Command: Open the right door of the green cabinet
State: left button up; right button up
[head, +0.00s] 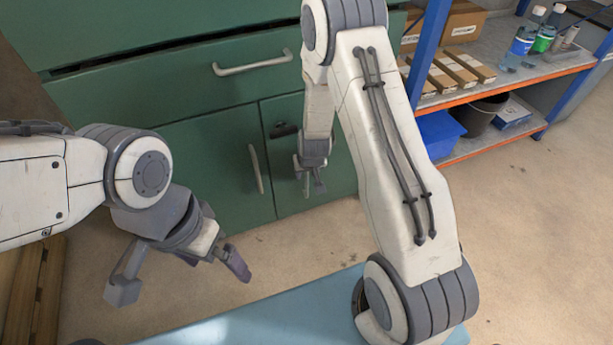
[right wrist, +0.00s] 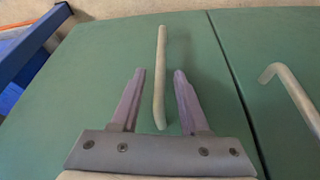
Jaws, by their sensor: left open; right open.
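The green cabinet (head: 155,100) stands ahead with two lower doors, both looking shut. Its right door (head: 338,165) is partly hidden behind my right arm; it also fills the left and middle of the right wrist view (right wrist: 75,95). The right door's pale bar handle (right wrist: 161,70) lies between the spread fingers of my right gripper (right wrist: 160,88), which is open; contact cannot be told. In the head view my right gripper (head: 311,178) is in front of that door. My left gripper (head: 180,276) is open and empty, low at left, away from the cabinet.
The left door (head: 205,165) has its own bar handle (head: 256,169) just across the seam. A drawer handle (head: 252,63) is above. A blue-and-orange shelf rack (head: 490,85) with boxes, bottles and bins stands right of the cabinet. Bare floor (head: 510,220) lies at right.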

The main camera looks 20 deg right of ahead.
grip_shut()
dwell(1.5)
